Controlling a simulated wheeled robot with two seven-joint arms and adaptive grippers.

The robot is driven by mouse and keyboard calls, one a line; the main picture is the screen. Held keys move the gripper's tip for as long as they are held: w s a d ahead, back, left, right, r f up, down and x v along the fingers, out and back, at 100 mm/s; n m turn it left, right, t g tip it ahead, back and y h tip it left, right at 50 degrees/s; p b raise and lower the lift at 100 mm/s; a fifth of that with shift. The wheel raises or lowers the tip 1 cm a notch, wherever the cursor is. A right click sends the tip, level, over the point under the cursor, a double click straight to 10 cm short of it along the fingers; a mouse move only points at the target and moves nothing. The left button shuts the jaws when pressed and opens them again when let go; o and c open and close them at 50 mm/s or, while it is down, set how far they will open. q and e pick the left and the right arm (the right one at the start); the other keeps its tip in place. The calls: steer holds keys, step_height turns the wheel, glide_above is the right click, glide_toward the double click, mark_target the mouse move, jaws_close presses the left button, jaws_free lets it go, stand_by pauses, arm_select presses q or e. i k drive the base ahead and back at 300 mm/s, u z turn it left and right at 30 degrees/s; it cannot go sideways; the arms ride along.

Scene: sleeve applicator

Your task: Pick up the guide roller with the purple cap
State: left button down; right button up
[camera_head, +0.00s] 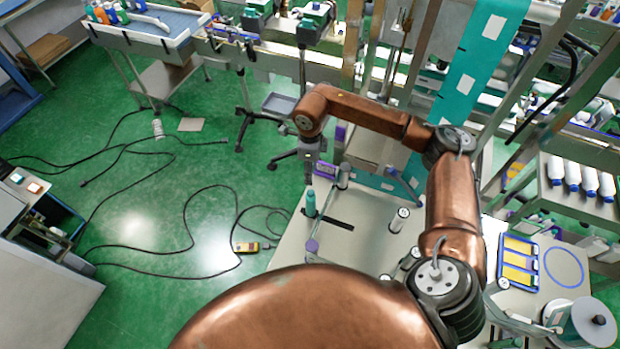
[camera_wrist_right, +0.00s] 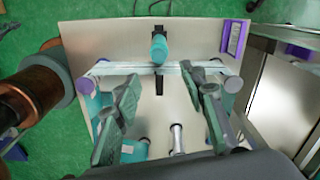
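Two guide rollers have purple caps. The left one (camera_wrist_right: 86,84) and the right one (camera_wrist_right: 232,84) stand at the ends of a pale strip in the wrist view. In the head view they appear as the near purple-capped roller (camera_head: 312,247) and the far one (camera_head: 343,172). A teal-capped roller (camera_wrist_right: 158,48) stands between them, nearer the plate edge; it also shows in the head view (camera_head: 310,203). My right gripper (camera_wrist_right: 160,78) is open above the plate, its fingers spread and nothing between them. In the head view its fingertips are hard to make out. My left gripper is not in view.
The pale plate (camera_head: 290,250) has a dark slot beside the teal-capped roller. Grey-capped rollers (camera_head: 400,219) stand farther right. A purple-framed panel (camera_wrist_right: 235,38) is at the plate edge. Machine frame posts and a teal web (camera_head: 468,70) rise at the right. The green floor is left.

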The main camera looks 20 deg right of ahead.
mark_target(311, 245)
steer(key=k, duration=2)
